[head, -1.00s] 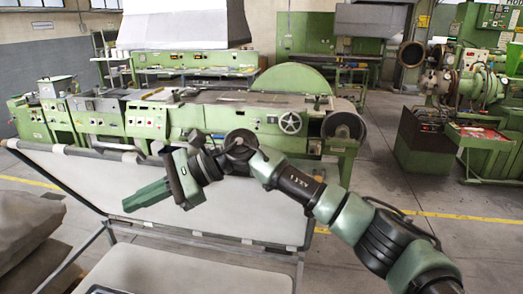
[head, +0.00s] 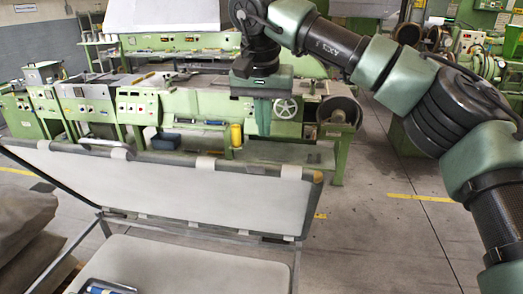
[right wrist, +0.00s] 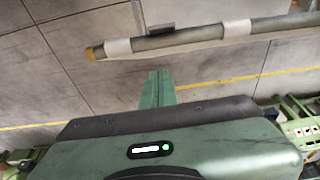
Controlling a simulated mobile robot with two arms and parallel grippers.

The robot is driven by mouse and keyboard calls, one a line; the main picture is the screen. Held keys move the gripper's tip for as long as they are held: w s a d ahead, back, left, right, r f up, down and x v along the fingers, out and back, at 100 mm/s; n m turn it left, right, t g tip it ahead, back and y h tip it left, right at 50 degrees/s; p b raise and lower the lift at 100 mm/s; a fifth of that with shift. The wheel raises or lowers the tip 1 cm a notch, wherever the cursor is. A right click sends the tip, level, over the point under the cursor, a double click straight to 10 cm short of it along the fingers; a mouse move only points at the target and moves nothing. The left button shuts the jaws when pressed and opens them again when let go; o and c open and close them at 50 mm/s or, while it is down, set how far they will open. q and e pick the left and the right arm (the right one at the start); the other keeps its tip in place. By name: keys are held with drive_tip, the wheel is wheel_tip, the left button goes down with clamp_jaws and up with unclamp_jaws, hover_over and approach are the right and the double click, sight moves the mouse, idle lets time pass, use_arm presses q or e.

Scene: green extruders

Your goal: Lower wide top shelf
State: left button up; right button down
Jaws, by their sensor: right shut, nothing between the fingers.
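The wide top shelf (head: 190,190) is a pale panel with a dark frame, tilted up on a grey metal cart. Its raised far edge carries a bar with white wraps. A lower pale shelf (head: 175,268) lies flat below it. My right gripper (head: 263,132) points down, shut and empty, above the right part of the raised edge in the head view. In the right wrist view its fingers (right wrist: 158,74) are shut, and the bar of the shelf edge (right wrist: 190,38) lies apart from the tips. My left gripper is not in view.
A long green machine (head: 190,100) stands behind the cart. A yellow cylinder (head: 236,135) and a dark blue box (head: 166,141) show just past the raised edge. Brown sacks (head: 25,215) are at left. The floor (head: 385,240) to the right is clear.

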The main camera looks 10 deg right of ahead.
drive_tip(key=p+x, duration=0.1)
drive_tip(key=x, duration=0.2)
drive_tip(key=shift+d+f, duration=0.1)
drive_tip(key=shift+f, duration=0.3)
drive_tip(key=shift+s+a+f+p, duration=0.25)
drive_tip(key=shift+s+f+p, duration=0.1)
drive_tip(key=shift+s, duration=0.2)
drive_tip(key=shift+s+a+f+p, duration=0.25)
drive_tip(key=shift+s+a+f, duration=0.1)
drive_tip(key=shift+s, duration=0.2)
drive_tip(key=shift+s+a+f, duration=0.15)
drive_tip(key=shift+s+f, duration=0.15)
drive_tip(key=shift+s, duration=0.2)
drive_tip(key=shift+f, duration=0.1)
drive_tip(key=shift+f, duration=0.15)
